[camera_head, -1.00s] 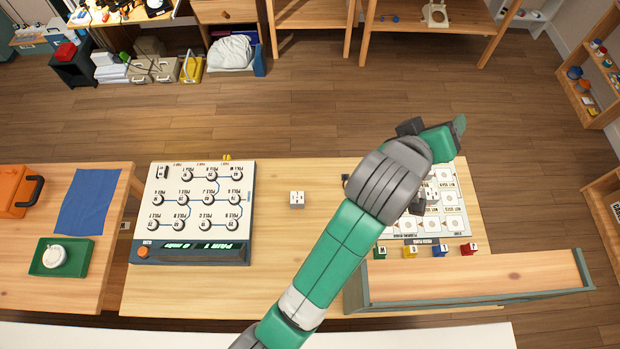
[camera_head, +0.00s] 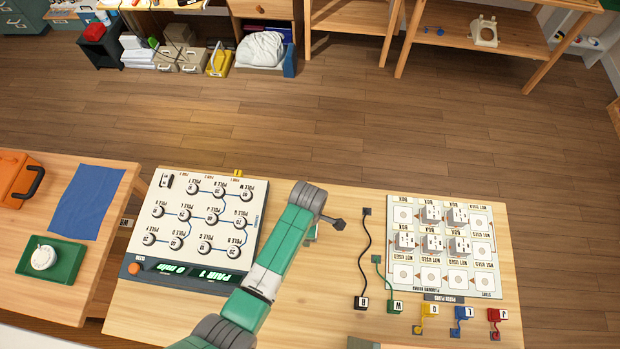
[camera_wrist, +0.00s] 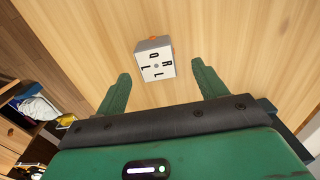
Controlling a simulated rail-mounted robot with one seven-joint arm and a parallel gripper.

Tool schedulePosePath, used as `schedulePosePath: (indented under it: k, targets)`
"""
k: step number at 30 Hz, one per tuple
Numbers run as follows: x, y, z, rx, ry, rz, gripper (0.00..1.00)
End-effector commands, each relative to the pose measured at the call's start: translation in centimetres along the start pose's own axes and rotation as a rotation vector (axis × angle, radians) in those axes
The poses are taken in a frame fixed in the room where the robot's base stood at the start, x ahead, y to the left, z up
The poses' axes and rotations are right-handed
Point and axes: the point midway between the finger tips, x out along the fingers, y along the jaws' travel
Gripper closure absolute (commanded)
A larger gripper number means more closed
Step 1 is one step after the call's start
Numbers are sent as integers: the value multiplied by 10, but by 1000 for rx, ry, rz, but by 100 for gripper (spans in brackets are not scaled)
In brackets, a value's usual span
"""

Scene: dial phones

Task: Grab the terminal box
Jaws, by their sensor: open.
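A small white box (camera_wrist: 155,62) with black letters and an orange patch on its far edge sits on the bare wood table. In the wrist view it lies ahead of my gripper (camera_wrist: 160,82), roughly centred between the two green fingers and not touching them. My gripper is open and empty. In the head view my gripper (camera_head: 314,230) is mostly hidden behind my own arm over the middle of the table, and the box is hidden there too. Several similar grey-white boxes (camera_head: 432,243) stand on the planning board (camera_head: 402,276) at the right.
A white console (camera_head: 203,218) with labelled poles stands left of my arm. Black and green leads (camera_head: 367,250) and coloured plugs (camera_head: 463,314) lie near the board. A side table (camera_head: 60,275) at the left holds a blue cloth (camera_head: 87,200) and green tray (camera_head: 72,265).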

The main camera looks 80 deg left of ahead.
Motion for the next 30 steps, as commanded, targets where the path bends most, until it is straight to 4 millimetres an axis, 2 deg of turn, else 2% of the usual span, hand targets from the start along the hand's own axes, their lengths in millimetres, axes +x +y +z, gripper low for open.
schedulePosePath:
  k: [8, 16, 17, 24, 30]
  targets:
    - [45, 3, 3, 1, 0, 0, 29]
    - [50, 3, 3, 2, 0, 2, 29]
    - [50, 3, 3, 2, 0, 2, 31]
    - [50, 3, 3, 2, 0, 2, 78]
    - [49, 3, 3, 2, 0, 2, 79]
